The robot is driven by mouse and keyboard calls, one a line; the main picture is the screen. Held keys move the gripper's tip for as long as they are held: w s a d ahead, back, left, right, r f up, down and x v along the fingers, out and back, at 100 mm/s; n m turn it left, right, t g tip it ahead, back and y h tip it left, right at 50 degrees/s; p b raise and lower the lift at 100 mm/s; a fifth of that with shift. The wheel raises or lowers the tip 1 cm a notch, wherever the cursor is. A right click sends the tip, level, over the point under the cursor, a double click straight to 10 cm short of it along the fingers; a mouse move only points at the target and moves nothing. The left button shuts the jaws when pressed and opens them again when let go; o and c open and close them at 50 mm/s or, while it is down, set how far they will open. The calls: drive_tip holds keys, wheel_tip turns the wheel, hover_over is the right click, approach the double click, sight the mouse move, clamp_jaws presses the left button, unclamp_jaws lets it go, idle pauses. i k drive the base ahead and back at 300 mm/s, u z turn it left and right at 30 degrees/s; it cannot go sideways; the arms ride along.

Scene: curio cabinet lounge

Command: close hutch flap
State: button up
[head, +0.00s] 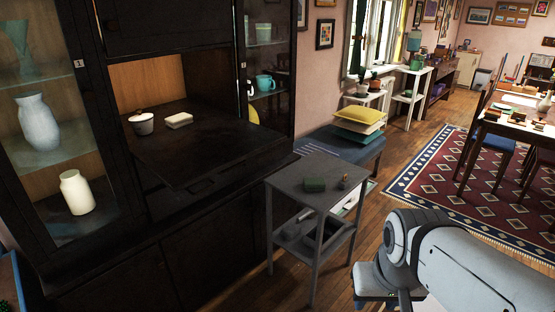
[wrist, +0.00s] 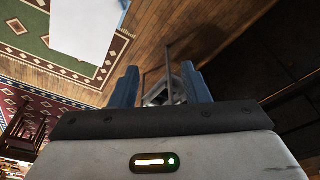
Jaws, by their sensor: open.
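The hutch flap (head: 225,155) is a dark wood panel in the black cabinet. It is folded down and lies roughly level, sticking out in front of an open niche, with a dark handle (head: 201,187) near its front edge. My arm shows at lower right in the head view, apart from the flap.
Open wooden floor (head: 395,190) lies between the bench and the patterned rug (head: 440,190).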

sight(179, 162)
drive_tip(key=z, duration=0.05)
drive_tip(key=k, duration=0.55)
drive_tip(key=u, duration=0.55)
drive_tip(key=i, duration=1.55)
drive_tip(key=z, duration=0.55)
